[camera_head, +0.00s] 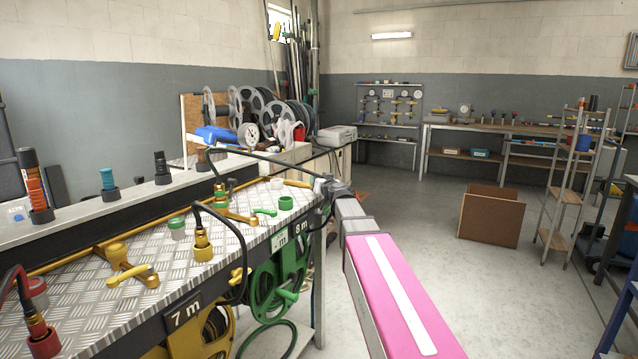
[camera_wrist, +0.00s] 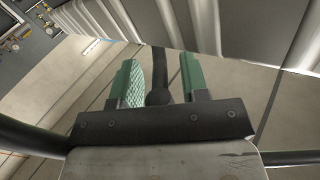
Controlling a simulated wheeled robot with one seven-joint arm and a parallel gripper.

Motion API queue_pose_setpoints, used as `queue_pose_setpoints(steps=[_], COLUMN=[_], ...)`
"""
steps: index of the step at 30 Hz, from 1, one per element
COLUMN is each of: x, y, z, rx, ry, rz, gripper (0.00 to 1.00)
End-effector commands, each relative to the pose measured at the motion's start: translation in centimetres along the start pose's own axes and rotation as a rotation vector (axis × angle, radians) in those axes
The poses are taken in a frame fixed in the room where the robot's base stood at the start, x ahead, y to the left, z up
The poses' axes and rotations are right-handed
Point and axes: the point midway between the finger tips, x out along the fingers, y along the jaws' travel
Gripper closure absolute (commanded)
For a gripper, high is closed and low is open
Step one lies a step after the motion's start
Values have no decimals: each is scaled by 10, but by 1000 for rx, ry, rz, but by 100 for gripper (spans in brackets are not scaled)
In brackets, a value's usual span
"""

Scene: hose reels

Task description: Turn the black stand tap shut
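My gripper (camera_head: 326,182) is at the right end of the metal-topped bench in the head view, at the tip of my pink arm. In the wrist view my gripper (camera_wrist: 163,80) has its two green pads apart. A dark bar with a rounded end (camera_wrist: 158,97) shows between them; I cannot tell whether it is part of the black stand tap or whether a pad touches it. No black stand tap is clearly visible in the head view, where my arm and a black hose cover that end of the bench.
The bench top (camera_head: 100,305) carries a yellow tap (camera_head: 130,266), a yellow hose fitting (camera_head: 202,244) and a green cup (camera_head: 286,202). A black hose (camera_head: 270,160) arches over it. A green reel (camera_head: 275,285) hangs below. Open floor (camera_head: 410,240) lies to the right, with a brown box (camera_head: 491,216).

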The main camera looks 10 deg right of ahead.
Motion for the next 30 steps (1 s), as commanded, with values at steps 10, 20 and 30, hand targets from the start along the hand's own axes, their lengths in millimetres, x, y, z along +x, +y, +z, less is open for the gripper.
queue_pose_setpoints(steps=[10, 20, 30], x=[-2, -41, -101], y=[0, -1, -1], z=[0, 0, 0], rx=[-1, -1, -1], ry=[0, 0, 0], rz=[0, 0, 0], gripper=[59, 59, 59])
